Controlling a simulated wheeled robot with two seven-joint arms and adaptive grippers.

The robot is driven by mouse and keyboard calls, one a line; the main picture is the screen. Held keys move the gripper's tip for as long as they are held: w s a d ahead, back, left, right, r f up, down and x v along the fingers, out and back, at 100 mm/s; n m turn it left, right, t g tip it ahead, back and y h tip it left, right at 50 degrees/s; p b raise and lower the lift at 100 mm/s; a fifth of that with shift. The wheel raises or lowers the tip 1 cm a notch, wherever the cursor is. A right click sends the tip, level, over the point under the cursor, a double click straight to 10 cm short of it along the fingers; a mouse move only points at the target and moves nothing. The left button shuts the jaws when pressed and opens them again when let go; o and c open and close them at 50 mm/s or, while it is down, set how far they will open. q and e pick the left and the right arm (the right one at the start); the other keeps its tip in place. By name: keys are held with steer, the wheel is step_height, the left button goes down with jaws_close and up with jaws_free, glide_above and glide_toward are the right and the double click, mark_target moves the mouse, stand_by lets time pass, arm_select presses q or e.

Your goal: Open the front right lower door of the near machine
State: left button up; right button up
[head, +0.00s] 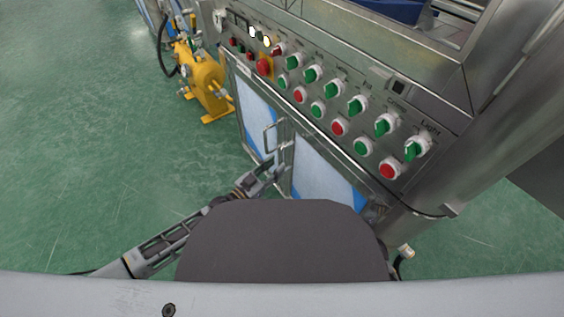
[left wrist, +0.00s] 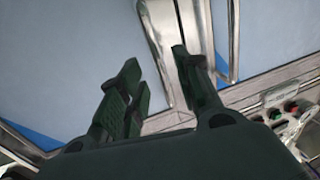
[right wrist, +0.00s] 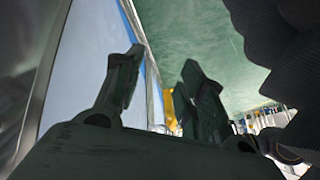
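The near machine's front right lower door (head: 322,172) is a pale panel with blue corners in a steel frame and looks shut. Its bar handle (head: 286,150) stands at the door's left edge. My left gripper (head: 272,172) is in front of the doors, close to this handle. In the left wrist view the gripper (left wrist: 155,62) is open, and a handle bar (left wrist: 158,45) shows between its fingertips; I see no clear contact. My right gripper (right wrist: 163,58) is open and empty beside a pale panel (right wrist: 88,75). In the head view it is hidden.
The left lower door (head: 257,112) has its own handle (head: 268,137) close beside. Above is a control panel (head: 325,90) with several knobs and buttons. A yellow device (head: 205,85) stands on the green floor to the left. The floor at left (head: 80,130) is clear.

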mark_target(282, 160)
arm_select(q)
steer(key=shift+b+x, duration=0.6)
steer(key=shift+x, duration=1.6)
steer(key=shift+c, duration=0.3)
jaws_close()
